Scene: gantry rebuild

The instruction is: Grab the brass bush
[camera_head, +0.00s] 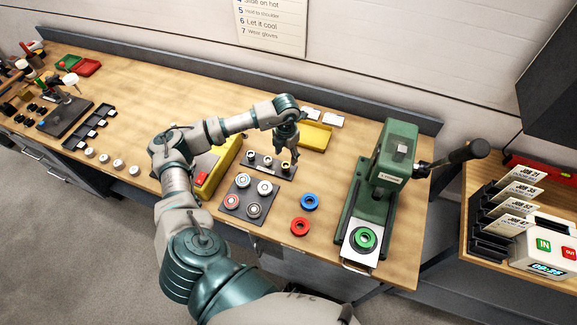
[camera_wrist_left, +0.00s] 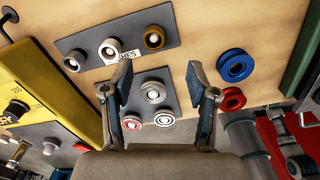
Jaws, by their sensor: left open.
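The brass bush (camera_head: 286,164) stands at the right end of a dark strip of three bushes (camera_head: 258,168). My left gripper (camera_head: 288,153) is over the strip's right end, close to the brass bush. My right gripper is not in view.
A dark plate of bearings (camera_head: 245,211) lies in front of the strip. Blue (camera_head: 310,202) and red (camera_head: 300,226) rings lie to the right, before a green press (camera_head: 393,165). A yellow case (camera_head: 216,165) stands left, a yellow tray (camera_head: 315,135) behind.

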